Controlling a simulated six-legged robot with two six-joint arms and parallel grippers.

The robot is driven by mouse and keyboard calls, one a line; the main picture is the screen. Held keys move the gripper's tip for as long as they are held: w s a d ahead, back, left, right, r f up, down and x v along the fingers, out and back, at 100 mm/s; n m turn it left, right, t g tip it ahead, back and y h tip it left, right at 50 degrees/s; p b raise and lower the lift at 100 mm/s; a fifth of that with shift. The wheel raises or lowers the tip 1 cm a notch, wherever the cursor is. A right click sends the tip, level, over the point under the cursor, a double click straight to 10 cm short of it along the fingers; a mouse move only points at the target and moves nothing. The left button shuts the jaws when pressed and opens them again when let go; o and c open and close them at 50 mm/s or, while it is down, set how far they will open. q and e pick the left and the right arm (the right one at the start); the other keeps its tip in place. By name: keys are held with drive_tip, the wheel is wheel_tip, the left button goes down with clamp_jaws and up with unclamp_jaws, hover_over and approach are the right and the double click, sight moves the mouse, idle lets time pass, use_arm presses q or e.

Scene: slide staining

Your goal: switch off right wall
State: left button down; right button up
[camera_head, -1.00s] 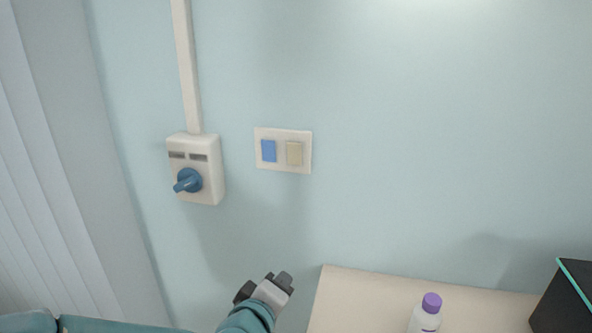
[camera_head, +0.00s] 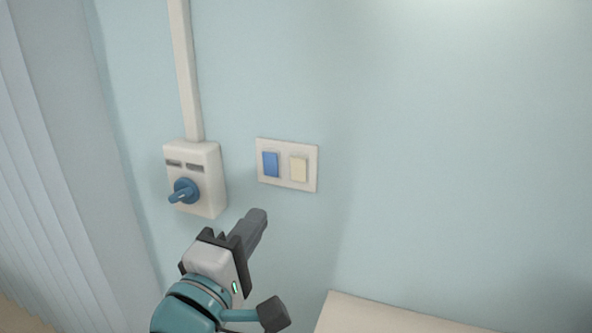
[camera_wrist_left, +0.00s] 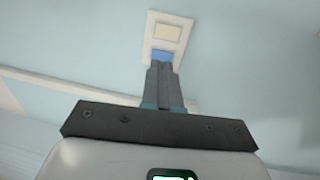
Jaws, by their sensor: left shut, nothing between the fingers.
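A white wall plate (camera_head: 287,184) carries two rockers, a blue one (camera_head: 270,164) on the left and a cream one (camera_head: 299,169) on the right. My left gripper (camera_head: 257,216) is shut and empty, below and a little left of the plate in the head view. In the left wrist view the shut fingers (camera_wrist_left: 160,72) point at the plate (camera_wrist_left: 151,32). They overlap the lower part of the blue rocker (camera_wrist_left: 161,55), and the cream rocker (camera_wrist_left: 168,33) lies beyond it. I cannot tell whether the fingertips touch anything. My right gripper is not in view.
A white switch box (camera_head: 207,166) with a blue rotary knob (camera_head: 184,191) is on the wall to the left, under a vertical conduit (camera_head: 186,70). A pale tabletop (camera_head: 385,318) is at the bottom. The wall to the right is clear.

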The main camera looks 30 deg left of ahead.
use_arm(q)
drive_tip(key=shift+w+d, duration=0.1)
drive_tip(key=shift+w, duration=0.05)
drive_tip(key=p, duration=0.5)
approach(298, 164)
drive_tip(key=x, duration=0.6)
drive_tip(key=shift+p, duration=0.4)
drive_tip(key=shift+w+r, duration=0.1)
drive_tip(key=shift+w, duration=0.3)
